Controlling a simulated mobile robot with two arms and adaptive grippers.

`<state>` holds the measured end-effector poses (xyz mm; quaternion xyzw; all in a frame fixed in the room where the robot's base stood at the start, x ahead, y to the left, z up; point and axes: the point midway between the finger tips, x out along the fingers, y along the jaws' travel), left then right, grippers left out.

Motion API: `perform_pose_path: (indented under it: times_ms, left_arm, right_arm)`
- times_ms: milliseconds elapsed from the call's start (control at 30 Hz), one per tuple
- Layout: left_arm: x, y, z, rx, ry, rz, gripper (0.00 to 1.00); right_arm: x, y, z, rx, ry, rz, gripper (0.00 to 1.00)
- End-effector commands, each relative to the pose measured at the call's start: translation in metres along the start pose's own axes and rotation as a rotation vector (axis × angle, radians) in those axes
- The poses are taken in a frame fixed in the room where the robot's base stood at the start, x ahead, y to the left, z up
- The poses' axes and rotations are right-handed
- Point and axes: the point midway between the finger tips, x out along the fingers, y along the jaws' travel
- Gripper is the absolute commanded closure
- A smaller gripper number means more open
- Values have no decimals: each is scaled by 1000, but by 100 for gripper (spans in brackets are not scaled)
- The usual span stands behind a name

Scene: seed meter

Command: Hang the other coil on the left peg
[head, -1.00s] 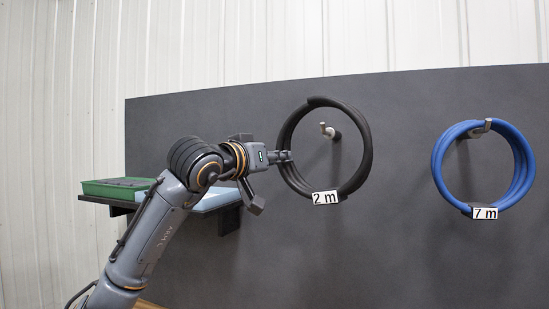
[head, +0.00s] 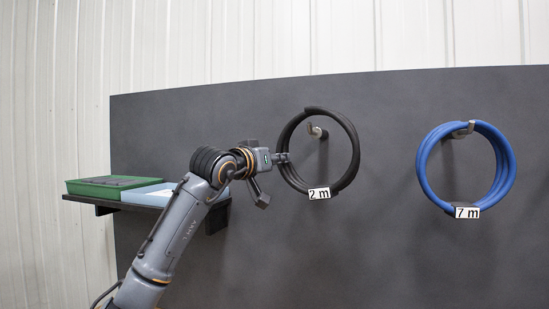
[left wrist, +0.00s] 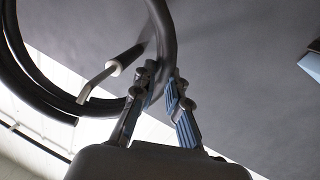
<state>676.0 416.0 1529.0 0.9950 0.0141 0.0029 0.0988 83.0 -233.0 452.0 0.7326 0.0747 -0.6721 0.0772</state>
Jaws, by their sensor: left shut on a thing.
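The black coil (head: 352,165) with a white "2 m" tag (head: 319,193) is held upright in front of the dark board. My left gripper (head: 284,158) is shut on the coil's left side. In the left wrist view, my fingers (left wrist: 165,78) close around the black hose (left wrist: 164,28). The left peg (head: 316,131), with its upturned tip, shows inside the ring, below the coil's top. The peg also shows in the left wrist view (left wrist: 108,76). I cannot tell how far it reaches through the ring. The coil's top is above the peg, apart from it. My right gripper is not in view.
A blue coil (head: 424,170) tagged "7 m" hangs on the right peg (head: 466,130). A shelf (head: 103,207) at the left bears a green tray (head: 85,190) and a light blue one (head: 150,198). The board (head: 390,250) between and below the coils is bare.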

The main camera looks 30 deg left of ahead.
Motion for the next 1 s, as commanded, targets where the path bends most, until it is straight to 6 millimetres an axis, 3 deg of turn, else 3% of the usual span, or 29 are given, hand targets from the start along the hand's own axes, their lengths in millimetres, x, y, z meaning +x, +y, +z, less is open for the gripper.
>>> perform_pose_path:
  times_ms: [200, 400, 1000]
  left_arm:
    - [19, -3, -4, -4, 3, 2, 100]
    - [28, -10, 12, -1, 2, -1, 100]
    - [32, -13, 24, -2, 4, 1, 100]
  right_arm:
    - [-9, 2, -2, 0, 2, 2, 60]
    - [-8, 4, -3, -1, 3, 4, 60]
    - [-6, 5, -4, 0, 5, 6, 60]
